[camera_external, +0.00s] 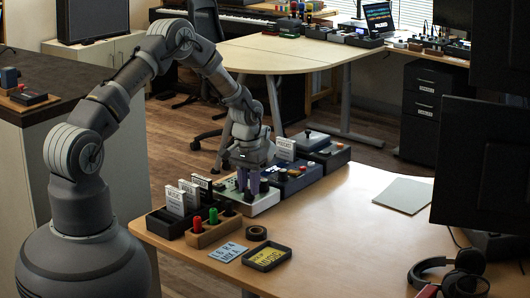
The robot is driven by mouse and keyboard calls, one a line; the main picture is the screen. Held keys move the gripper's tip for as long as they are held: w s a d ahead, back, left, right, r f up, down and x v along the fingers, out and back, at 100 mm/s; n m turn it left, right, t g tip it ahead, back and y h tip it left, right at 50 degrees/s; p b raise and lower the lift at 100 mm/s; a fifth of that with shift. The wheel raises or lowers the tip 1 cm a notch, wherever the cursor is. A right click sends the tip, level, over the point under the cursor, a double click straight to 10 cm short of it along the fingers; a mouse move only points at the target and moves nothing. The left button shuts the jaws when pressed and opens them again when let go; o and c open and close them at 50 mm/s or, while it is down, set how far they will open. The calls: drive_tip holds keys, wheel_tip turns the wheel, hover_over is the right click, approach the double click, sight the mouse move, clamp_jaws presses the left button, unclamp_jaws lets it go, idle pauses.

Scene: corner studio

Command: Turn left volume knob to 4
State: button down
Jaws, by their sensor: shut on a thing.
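My gripper (249,190) points down over a small light-topped control box (265,202) near the desk's far-left edge. Its fingers are shut on a small part on top of that box, at the left volume knob. The fingers hide most of the knob, and its marks and the number it points to are too small to read.
A dark blue box (293,180) and a dark box (328,157) stand to the right of the control box. A wooden holder (213,231) with red and green pieces and a dark tray (167,224) with white cards are on its left. A tape roll (256,233) lies in front. The middle of the desk (345,228) is clear.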

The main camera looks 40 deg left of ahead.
drive_tip(key=m+p, duration=0.1)
drive_tip(key=m, duration=0.3)
drive_tip(key=shift+m+p, duration=0.7)
drive_tip(key=shift+m, duration=1.4)
drive_tip(key=c, duration=0.9)
unclamp_jaws()
drive_tip(key=shift+o, duration=0.2)
wheel_tip(320, 180, up, 8)
drive_tip(key=shift+w+f+p, duration=0.1)
drive_tip(key=shift+p, duration=1.1)
